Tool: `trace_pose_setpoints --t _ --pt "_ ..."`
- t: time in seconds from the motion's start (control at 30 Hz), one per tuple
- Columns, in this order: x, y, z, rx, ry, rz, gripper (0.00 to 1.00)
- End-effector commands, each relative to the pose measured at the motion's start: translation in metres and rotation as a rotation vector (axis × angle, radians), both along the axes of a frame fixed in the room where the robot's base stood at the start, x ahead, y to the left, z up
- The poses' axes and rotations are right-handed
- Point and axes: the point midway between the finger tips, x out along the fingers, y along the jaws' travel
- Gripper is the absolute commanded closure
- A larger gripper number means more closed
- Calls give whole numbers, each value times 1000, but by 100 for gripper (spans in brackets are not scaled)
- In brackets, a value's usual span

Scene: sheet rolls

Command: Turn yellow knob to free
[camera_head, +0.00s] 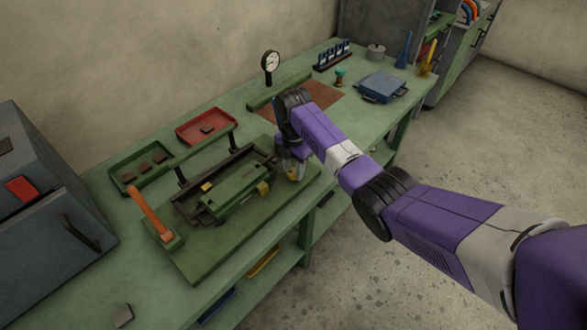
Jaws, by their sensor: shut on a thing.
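A green sheet-roll device (235,192) stands on a dark green base plate (205,258) on the bench. It has dark rollers, an orange lever (150,213) at its left end and small yellow parts on its front. My gripper (293,176) points down at the right end of the device, near the plate's right edge. It is shut on a small yellow piece, which looks like the yellow knob (291,177). The fingers hide most of the knob, so its turn position cannot be told.
The green bench (115,281) holds a red tray (206,127) and a green tray (141,172) behind the device. A dial gauge (270,63) and a blue case (382,86) stand farther back. A grey cabinet (45,250) is at left. Floor is clear at right.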

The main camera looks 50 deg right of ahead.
Motion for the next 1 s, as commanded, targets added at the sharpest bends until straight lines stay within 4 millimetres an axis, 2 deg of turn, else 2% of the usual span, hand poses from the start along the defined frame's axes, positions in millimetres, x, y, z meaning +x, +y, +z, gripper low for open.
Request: trace_pose_setpoints --t 0.43,0.47,0.53,0.87,1.0 --pt "2 2 2 2 -3 12 100" --pt "2 2 2 1 -3 12 56" --pt "1 1 2 1 -3 11 43" --pt "1 0 1 0 -1 9 41" --pt "1 0 12 0 -3 9 41"
